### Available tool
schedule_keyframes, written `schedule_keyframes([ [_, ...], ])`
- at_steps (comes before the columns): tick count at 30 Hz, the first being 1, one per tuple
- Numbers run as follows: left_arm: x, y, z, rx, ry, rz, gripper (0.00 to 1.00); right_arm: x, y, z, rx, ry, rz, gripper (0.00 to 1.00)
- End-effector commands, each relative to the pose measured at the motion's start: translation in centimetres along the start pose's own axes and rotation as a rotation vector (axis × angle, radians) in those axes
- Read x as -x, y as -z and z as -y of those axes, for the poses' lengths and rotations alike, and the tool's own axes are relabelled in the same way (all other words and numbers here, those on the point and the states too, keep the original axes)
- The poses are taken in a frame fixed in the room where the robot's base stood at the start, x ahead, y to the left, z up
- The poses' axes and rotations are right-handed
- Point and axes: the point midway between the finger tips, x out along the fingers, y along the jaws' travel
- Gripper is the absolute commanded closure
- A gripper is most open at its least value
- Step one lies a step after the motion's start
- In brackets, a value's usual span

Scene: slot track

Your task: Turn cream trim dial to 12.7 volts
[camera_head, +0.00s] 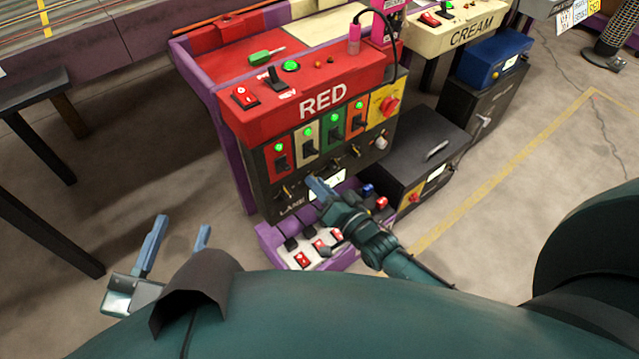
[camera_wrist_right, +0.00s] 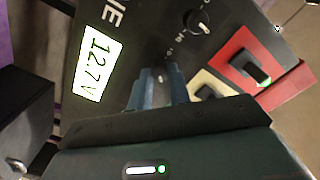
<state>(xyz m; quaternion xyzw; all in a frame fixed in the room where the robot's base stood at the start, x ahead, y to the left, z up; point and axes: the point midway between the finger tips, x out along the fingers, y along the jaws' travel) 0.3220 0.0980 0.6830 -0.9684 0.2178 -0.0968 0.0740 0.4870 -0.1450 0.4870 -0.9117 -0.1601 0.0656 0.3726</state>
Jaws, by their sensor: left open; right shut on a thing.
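My right gripper (camera_head: 318,187) is at the black lower panel of the red station. In the right wrist view its blue fingers (camera_wrist_right: 158,84) are shut on the cream trim dial, below the cream switch block. The dial itself is almost wholly hidden between the fingers, so I cannot make out its pointer. The lit display (camera_wrist_right: 98,66) beside it reads 12.7 V. The cream switch block (camera_head: 307,141) has a green light above its black lever. My left gripper (camera_head: 177,240) is open and empty, low at the left, away from the station.
Another black dial (camera_wrist_right: 198,22) sits beside the held one, near the red switch block (camera_wrist_right: 250,68). A purple tray (camera_head: 270,240) with red switches juts out below the panel. A dark cabinet (camera_head: 425,140) stands to the right.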

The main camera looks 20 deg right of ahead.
Motion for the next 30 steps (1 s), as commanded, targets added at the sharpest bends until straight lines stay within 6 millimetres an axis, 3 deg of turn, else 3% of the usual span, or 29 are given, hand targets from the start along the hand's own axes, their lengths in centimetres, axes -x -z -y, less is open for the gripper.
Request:
schedule_keyframes([
  [13, 0.16, -0.13, -0.07, 0.005, 0.004, 0.008, 0.57, 0.04, -0.14, 0.07, -0.011, 0.002, 0.002, 1.00],
  [14, 0.16, -0.13, -0.07, 0.005, 0.004, 0.008, 0.57, 0.04, -0.14, 0.07, -0.011, 0.001, 0.002, 0.80],
  [21, 0.11, -0.10, -0.05, 0.005, 0.004, 0.007, 0.57, 0.01, -0.07, 0.04, -0.010, 0.001, 0.001, 0.60],
  [30, -0.17, 0.36, 0.12, -0.002, 0.005, -0.003, 0.57, 0.45, 0.02, 0.05, -0.009, 0.000, 0.001, 0.60],
])
